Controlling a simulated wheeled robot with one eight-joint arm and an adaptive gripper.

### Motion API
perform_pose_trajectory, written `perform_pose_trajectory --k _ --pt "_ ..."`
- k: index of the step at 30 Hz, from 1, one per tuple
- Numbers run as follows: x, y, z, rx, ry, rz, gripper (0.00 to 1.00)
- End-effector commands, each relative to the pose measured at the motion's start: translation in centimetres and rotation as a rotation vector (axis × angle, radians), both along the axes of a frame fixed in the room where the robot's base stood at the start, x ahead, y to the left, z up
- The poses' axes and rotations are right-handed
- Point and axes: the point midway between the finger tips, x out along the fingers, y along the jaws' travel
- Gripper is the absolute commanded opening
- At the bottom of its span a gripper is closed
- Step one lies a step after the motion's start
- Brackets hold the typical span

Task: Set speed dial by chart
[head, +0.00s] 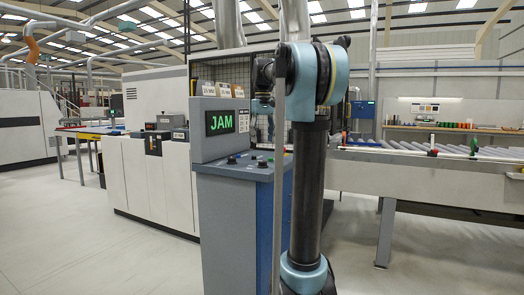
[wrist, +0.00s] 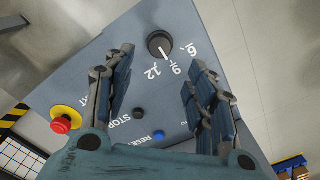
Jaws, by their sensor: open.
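The speed dial (wrist: 159,43) is a round black knob with a white pointer line, on the grey-blue panel in the wrist view. In the head view the console (head: 240,220) has a screen (head: 220,122) reading JAM in green. My arm covers the console's right side.
The wrist view also shows a red emergency button (wrist: 61,125) on yellow, a blue reset button (wrist: 158,135) and a black stop button (wrist: 139,113). In the head view a roller conveyor (head: 440,155) runs at the right, and a white machine (head: 150,175) stands left of the console.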

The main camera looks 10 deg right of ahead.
Motion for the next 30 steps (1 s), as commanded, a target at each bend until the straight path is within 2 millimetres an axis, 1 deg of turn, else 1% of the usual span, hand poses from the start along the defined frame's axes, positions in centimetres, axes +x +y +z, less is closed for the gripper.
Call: perform_pose_trajectory --k 3,7,12,20,23,26,30 --pt "0.0 0.0 1.3 0.0 0.0 0.0 0.51" --pt "0.0 0.0 2.1 0.0 0.0 0.0 0.51" --pt "0.0 0.0 2.3 0.0 0.0 0.0 0.51" --pt "-0.2 0.0 2.2 0.0 -0.001 -0.001 0.51" --pt "-1.3 0.0 1.5 0.0 -0.005 -0.004 0.51" --pt "-3.2 0.0 0.2 0.0 -0.016 -0.011 0.51" --pt "-6.8 -0.1 -2.6 -0.001 -0.036 -0.024 0.51"
